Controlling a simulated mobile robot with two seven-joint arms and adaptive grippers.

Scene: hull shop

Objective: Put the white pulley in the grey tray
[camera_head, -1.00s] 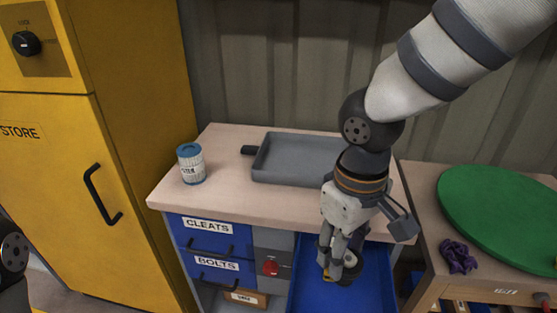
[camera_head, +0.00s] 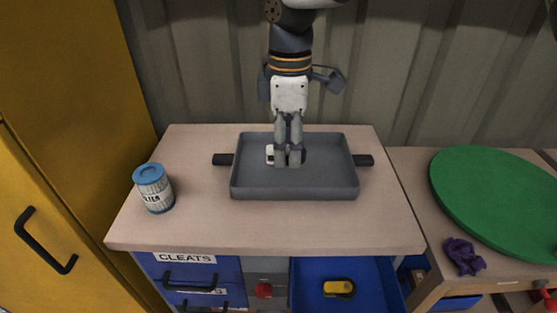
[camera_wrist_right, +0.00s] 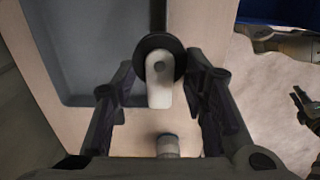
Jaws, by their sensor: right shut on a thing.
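The white pulley (camera_head: 270,154), a white body with a black wheel, is between the fingers of my right gripper (camera_head: 288,160), which is shut on it. The wrist view shows the pulley (camera_wrist_right: 159,82) between the two fingertips of the right gripper (camera_wrist_right: 160,88). The grey tray (camera_head: 295,193) lies on the bench top, with a dark handle at each side. In the head view the gripper points down over the tray's inside. I cannot tell whether the pulley touches the tray floor.
A blue-lidded can (camera_head: 154,190) stands left of the tray. Below the bench top, an open blue drawer (camera_head: 373,287) holds a yellow and black item (camera_head: 339,288). A green disc (camera_head: 500,200) and a purple cloth (camera_head: 463,256) lie on the right-hand bench. The bench front is clear.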

